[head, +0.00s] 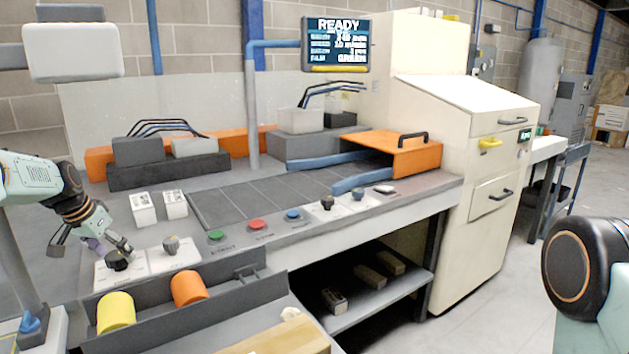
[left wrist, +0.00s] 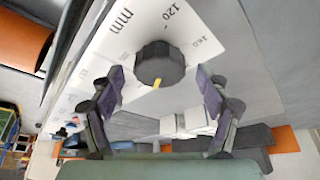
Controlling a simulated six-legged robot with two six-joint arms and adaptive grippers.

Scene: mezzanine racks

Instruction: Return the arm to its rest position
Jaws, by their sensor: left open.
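My left gripper (head: 93,244) is open at the left end of the machine's control ledge. It hangs just above a black dial knob (head: 117,260) on a white plate. In the left wrist view my left gripper (left wrist: 160,88) has its fingers spread, with the dial knob (left wrist: 159,64) ahead and between them; no finger clearly touches it. The knob has a yellow mark and the plate reads mm and 120. Nothing is held. At the far right a black round joint of my other arm shows; its gripper is out of view.
A second grey knob (head: 171,245) and green (head: 216,236), red (head: 258,225) and blue (head: 293,215) buttons line the ledge. A tray (head: 255,288) below holds yellow (head: 116,313) and orange (head: 188,288) rolls. The screen (head: 336,44) reads READY. Floor at right is clear.

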